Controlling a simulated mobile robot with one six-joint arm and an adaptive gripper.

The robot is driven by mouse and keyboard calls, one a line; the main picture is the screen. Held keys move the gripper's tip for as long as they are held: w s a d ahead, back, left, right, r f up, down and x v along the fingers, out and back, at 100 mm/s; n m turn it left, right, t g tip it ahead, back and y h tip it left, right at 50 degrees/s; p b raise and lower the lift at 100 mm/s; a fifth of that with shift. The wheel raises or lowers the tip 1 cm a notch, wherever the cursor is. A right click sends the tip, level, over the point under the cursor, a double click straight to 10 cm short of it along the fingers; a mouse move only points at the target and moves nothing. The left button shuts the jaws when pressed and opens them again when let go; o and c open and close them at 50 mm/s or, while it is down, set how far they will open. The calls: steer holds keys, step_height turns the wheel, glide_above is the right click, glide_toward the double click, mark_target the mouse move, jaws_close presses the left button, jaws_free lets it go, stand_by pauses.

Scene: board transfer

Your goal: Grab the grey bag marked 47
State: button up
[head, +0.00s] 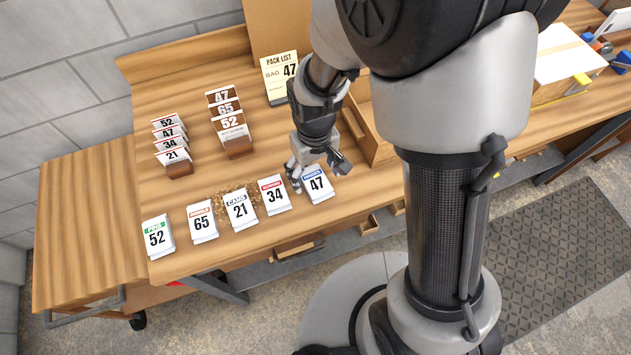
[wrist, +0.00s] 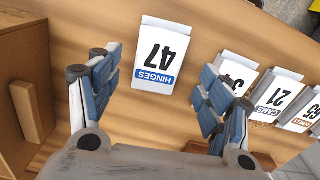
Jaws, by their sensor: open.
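The bag marked 47 (head: 318,185) is pale, nearly white-grey, with a blue label band. It is at the right end of the front row on the wooden bench. In the wrist view the bag (wrist: 162,55) appears upside down, and its band reads HINGES. My gripper (head: 318,172) is over the bench close to this bag, at its back edge in the head view. In the wrist view my gripper (wrist: 160,84) is open and empty, with the bag showing between and beyond the fingertips. The bag is apart from the fingers.
Bags marked 34 (head: 273,195), 21 (head: 240,209), 65 (head: 202,222) and 52 (head: 157,237) stand leftward in the row. Numbered items fill a left rack (head: 180,170) and a brown rack (head: 239,150). A pack list (head: 278,82) reads BAG 47. A wooden box (wrist: 58,75) stands beside my gripper.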

mark_target(315, 181)
step_height(315, 181, down, 4)
steer(key=shift+d+r+b, duration=0.1)
steer(key=shift+b, duration=0.5)
steer(key=shift+r, duration=0.1)
steer(key=shift+c, duration=0.4)
steer(key=c, duration=1.3)
steer(key=shift+w+r, duration=0.1)
